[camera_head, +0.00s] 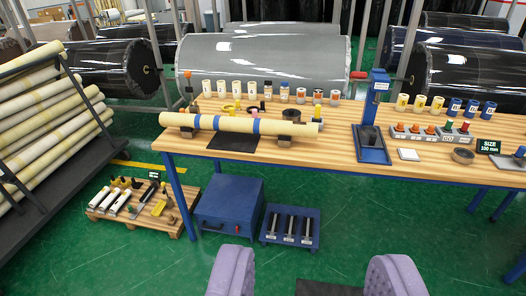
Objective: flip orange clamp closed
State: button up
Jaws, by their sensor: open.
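A small orange piece (187,74) stands on a dark upright at the back left of the table; it may be the orange clamp, but it is too small to tell whether it is open or closed. A long cream roll (282,128) with blue bands lies across dark supports along the table's front left. My gripper (314,275) shows as two purple fingers at the bottom edge, wide apart with nothing between them. It is well in front of the table and apart from the roll and the orange piece.
The wooden table (335,150) carries several small jars, a blue stand (374,120) and coloured buttons. A blue box (229,204), a blue tray (314,240) and a pallet of tools (183,222) stand low in front. Green floor (420,240) is clear at right.

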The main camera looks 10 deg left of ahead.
aim_at(187, 74)
jog(key=i+l+u, duration=0.1)
jog(key=i+u, duration=0.15)
jog(key=i, duration=0.15)
jog(key=i+l+u, duration=0.3)
jog(key=i, duration=0.15)
jog(key=i+l+u, duration=0.25)
jog(key=i, duration=0.15)
jog(key=i+l, duration=0.1)
jog(key=i, duration=1.2)
jog(key=i+l+u, duration=0.1)
jog(key=i, duration=0.55)
jog(key=i+l, duration=0.15)
jog(key=i, duration=0.5)
